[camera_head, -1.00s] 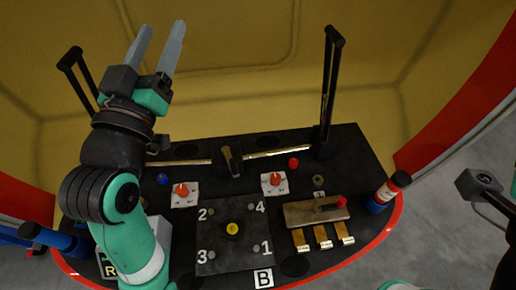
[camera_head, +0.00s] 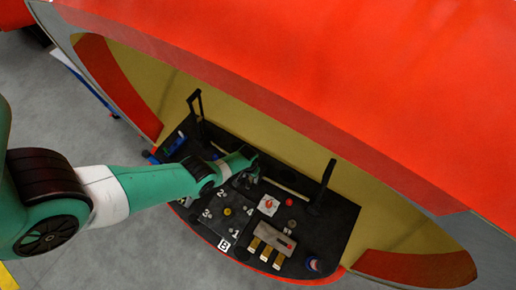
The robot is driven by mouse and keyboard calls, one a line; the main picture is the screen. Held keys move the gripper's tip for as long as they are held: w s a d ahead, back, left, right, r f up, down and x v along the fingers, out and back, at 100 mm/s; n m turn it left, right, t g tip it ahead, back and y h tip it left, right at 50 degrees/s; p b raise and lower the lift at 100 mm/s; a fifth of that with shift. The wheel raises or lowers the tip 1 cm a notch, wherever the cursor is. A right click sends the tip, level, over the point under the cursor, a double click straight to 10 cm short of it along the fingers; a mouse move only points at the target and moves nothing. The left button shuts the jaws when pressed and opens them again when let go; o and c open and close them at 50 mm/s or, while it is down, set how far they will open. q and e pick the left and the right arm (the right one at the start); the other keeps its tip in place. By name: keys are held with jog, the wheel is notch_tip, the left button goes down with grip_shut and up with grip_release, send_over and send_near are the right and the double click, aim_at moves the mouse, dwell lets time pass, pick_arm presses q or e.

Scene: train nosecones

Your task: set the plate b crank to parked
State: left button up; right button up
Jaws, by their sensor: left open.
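The dark plate (camera_head: 214,224) with numbers 1 to 4 lies on the black console, beside a white B label (camera_head: 224,245). A small yellow-capped hub (camera_head: 227,211) sits at its middle. I cannot make out a crank arm or which number it points to. My left gripper (camera_head: 247,181) is over the console, just above the plate's far edge in the picture. Its jaws are open, but the fingers are small and dark against the panel. I cannot tell whether they touch anything. My right gripper is out of view.
Right of the plate are an orange knob (camera_head: 268,204), a red button (camera_head: 290,201) and a brass panel (camera_head: 260,233) with several tabs. A black upright handle (camera_head: 323,187) and another (camera_head: 194,103) rise from the console (camera_head: 340,222). The orange nosecone shell (camera_head: 330,80) overhangs the back.

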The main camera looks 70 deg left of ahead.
aim_at(247, 182)
pick_arm(q)
jog(key=f+b, duration=0.6)
jog(key=b, duration=0.1)
jog(key=s+a+f+b, duration=0.1)
jog(key=f+b, duration=0.2)
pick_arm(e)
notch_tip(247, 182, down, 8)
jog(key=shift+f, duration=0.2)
pick_arm(q)
jog(key=shift+c, duration=0.2)
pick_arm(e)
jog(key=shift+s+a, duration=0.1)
pick_arm(q)
jog(key=shift+s, duration=0.1)
grip_shut()
dwell(0.7)
